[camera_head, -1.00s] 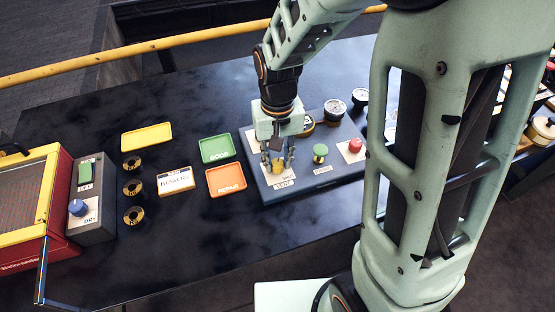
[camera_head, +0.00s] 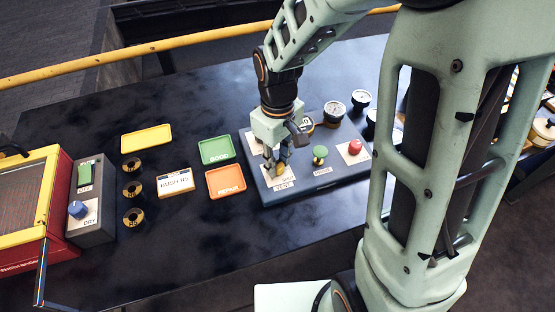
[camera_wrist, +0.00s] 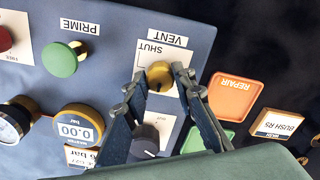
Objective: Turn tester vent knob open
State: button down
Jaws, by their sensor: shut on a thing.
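The tester (camera_head: 335,185) is a blue-grey box on the dark bench. Its yellow vent knob (camera_wrist: 160,75) sits on a white plate in the wrist view, beside the words SHUT and VENT. My gripper (camera_wrist: 160,80) points down at the tester, with a fingertip on each side of the knob, shut on it. In the head view my gripper (camera_head: 276,168) covers most of the knob. A dark mark shows on the knob, but I cannot tell exactly how far it is turned.
A green PRIME knob (camera_head: 320,152) and a red knob (camera_head: 355,146) stand to the right. A dark grey knob (camera_wrist: 145,140) and a gauge reading 0.00 (camera_wrist: 78,128) lie near my fingers. Green (camera_head: 217,149) and orange (camera_head: 226,180) trays lie left of the tester.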

aim_at(278, 164)
dwell(0.3)
jog(key=c, duration=1.6)
grip_release()
notch_tip(278, 164, up, 12)
